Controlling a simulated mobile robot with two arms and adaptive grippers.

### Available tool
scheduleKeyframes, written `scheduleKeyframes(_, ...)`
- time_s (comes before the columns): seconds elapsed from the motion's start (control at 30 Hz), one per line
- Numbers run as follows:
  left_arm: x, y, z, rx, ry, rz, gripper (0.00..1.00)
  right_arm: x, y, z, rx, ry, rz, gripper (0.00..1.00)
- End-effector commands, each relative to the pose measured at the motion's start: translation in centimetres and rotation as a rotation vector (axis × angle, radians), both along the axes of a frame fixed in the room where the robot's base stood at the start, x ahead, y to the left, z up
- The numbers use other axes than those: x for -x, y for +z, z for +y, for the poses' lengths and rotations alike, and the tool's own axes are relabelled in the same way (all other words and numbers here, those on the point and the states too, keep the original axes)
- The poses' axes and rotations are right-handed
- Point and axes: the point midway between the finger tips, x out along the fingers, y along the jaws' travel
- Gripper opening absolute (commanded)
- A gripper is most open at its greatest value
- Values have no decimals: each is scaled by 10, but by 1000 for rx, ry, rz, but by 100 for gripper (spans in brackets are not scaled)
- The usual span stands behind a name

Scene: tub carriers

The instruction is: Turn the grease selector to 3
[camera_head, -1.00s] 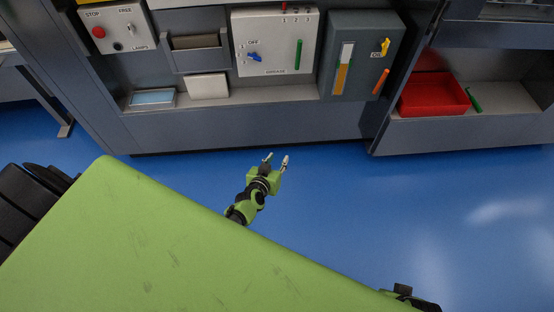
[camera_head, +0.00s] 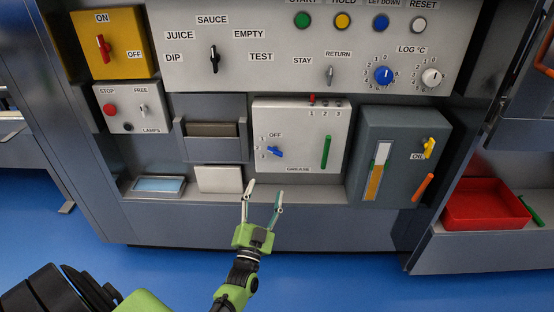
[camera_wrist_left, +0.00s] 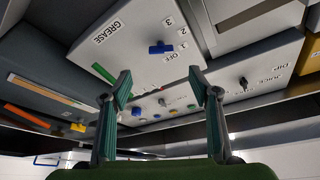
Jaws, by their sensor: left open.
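The grease selector is a blue knob (camera_head: 276,152) on the left of the white GREASE panel (camera_head: 300,132), with OFF and small numbers around it. It also shows in the left wrist view (camera_wrist_left: 160,48), its bar lying sideways with one end toward the numbers; I cannot tell exactly which mark it points to. My left gripper (camera_head: 265,196) is open and empty, in front of and below the panel, apart from the knob. In the left wrist view its fingers (camera_wrist_left: 160,92) are spread wide, with the knob beyond them. My right gripper is not in view.
A green lever (camera_head: 326,152) stands right of the knob. A grey box (camera_head: 397,150) with yellow and orange handles is farther right. A white block (camera_head: 219,179) and a blue-topped tray (camera_head: 158,186) sit on the ledge. A red bin (camera_head: 485,205) is at right.

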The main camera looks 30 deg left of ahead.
Motion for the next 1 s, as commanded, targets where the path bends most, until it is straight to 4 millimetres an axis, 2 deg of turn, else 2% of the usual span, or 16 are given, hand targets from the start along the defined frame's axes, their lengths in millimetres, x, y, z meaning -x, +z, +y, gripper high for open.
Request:
scheduleKeyframes(0.17,-17,10,6,-6,1,-9,56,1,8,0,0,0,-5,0)
scheduleKeyframes(0.5,-81,32,30,-3,0,-6,56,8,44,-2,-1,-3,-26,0)
scheduleKeyframes(0.63,-100,39,37,-2,1,-4,56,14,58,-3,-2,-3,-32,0)
scheduleKeyframes(0.8,-116,45,43,-1,0,-3,56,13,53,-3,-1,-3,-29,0)
scheduleKeyframes(1.0,-121,47,45,-2,0,-2,56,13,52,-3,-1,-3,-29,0)
